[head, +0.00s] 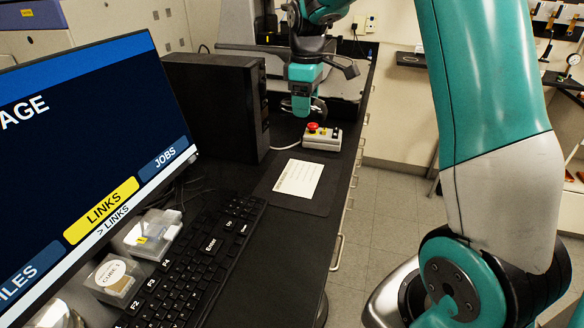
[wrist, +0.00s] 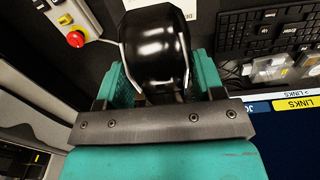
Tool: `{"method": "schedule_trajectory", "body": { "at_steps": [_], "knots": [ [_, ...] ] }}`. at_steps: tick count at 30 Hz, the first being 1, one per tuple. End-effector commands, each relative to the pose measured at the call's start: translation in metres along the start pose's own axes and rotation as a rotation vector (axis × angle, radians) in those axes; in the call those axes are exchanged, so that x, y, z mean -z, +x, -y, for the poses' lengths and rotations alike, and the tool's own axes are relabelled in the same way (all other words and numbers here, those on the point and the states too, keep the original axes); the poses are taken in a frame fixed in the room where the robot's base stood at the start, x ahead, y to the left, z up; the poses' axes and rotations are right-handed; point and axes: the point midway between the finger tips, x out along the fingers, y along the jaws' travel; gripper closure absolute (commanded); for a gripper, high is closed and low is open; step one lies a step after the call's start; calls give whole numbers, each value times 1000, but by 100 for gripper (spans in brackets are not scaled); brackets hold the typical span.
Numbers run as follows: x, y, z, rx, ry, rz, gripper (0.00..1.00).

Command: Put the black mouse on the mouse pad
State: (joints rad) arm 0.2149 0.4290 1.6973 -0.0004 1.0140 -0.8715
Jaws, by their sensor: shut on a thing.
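The black mouse (wrist: 155,50) is glossy and sits between the two teal fingers of my gripper (wrist: 158,88), which is shut on it in the wrist view. In the head view my gripper (head: 306,108) points down at the back of the bench, just behind the red-button box, and mostly hides the mouse. The dark mouse pad (head: 324,198) lies flat on the bench to the right of the keyboard, nearer the camera than my gripper. A white printed card (head: 298,178) lies on the pad.
The control box (head: 322,142) with a red button stands between my gripper and the pad. A black computer tower (head: 225,100) is left of them. The keyboard (head: 195,265) and monitor (head: 90,130) fill the near left. The bench edge is close on the right.

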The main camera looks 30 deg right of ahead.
Motion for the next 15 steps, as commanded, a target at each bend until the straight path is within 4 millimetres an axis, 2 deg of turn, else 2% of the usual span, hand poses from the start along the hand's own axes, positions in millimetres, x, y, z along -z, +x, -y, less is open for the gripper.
{"method": "schedule_trajectory", "body": {
  "at_steps": [12, 15],
  "knots": [
    [2, 110, 4, 7, -6, 6, 63],
    [2, 132, 3, 5, -5, 4, 63]
  ]
}}
